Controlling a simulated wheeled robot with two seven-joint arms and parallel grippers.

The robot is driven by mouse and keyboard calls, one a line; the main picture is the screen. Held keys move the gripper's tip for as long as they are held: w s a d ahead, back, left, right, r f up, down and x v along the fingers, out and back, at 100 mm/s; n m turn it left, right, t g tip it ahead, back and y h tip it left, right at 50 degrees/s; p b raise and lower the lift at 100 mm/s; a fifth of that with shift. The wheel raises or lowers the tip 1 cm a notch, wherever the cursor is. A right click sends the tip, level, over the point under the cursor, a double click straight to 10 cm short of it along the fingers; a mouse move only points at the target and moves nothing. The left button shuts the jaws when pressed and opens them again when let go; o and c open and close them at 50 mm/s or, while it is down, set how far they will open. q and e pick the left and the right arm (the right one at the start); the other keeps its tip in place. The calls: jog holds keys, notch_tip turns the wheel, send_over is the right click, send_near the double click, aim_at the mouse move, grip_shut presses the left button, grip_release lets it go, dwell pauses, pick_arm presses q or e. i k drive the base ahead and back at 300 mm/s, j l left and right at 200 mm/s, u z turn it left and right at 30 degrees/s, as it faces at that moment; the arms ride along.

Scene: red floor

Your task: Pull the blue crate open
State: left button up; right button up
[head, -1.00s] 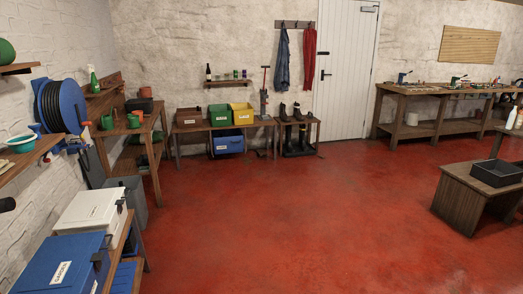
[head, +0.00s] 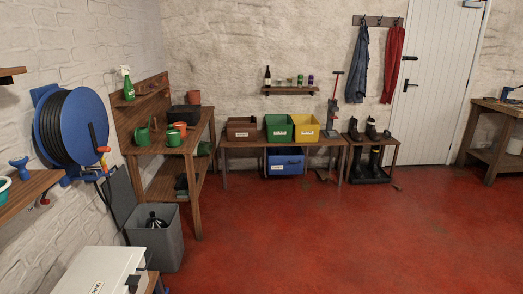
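The blue crate (head: 286,164) hangs or sits under the low wooden bench (head: 234,148) at the back wall, below the green and yellow bins. Its front faces me and has a dark handle and a small pale label. It looks pushed in under the bench top; its inside is hidden. Neither of my grippers shows in the head view, and the crate stands well away from me across the floor.
A brown bin (head: 242,129), green bin (head: 279,128) and yellow bin (head: 306,127) stand on the bench. A boot rack (head: 368,172) is to its right. A potting table (head: 193,150), grey bin (head: 167,242) and white box (head: 99,272) line the left. The red floor (head: 310,235) ahead is clear.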

aim_at(284, 159)
jog(key=i, duration=4.55)
